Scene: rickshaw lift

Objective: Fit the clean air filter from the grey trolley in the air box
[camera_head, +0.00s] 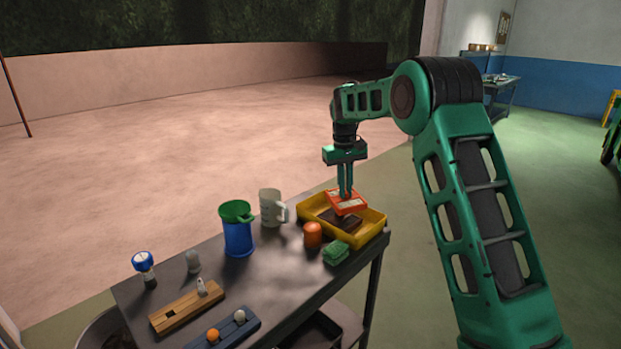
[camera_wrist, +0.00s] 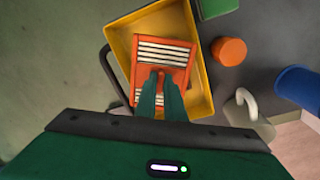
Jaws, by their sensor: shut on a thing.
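The clean air filter (camera_head: 346,203) has an orange frame with white pleats. My gripper (camera_head: 345,195) points straight down and is shut on the filter, at its middle. The filter is over the yellow tray (camera_head: 375,228) at the far right end of the grey trolley (camera_head: 277,280). In the wrist view the filter (camera_wrist: 163,54) lies between my fingertips (camera_wrist: 160,76), inside the outline of the yellow tray (camera_wrist: 120,40). A dark brown block (camera_head: 342,220), perhaps a dirty filter, lies in the tray below it. I cannot make out the air box.
Wooden (camera_head: 186,308) and blue holders (camera_head: 226,328) lie nearer. Open floor lies behind the trolley.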

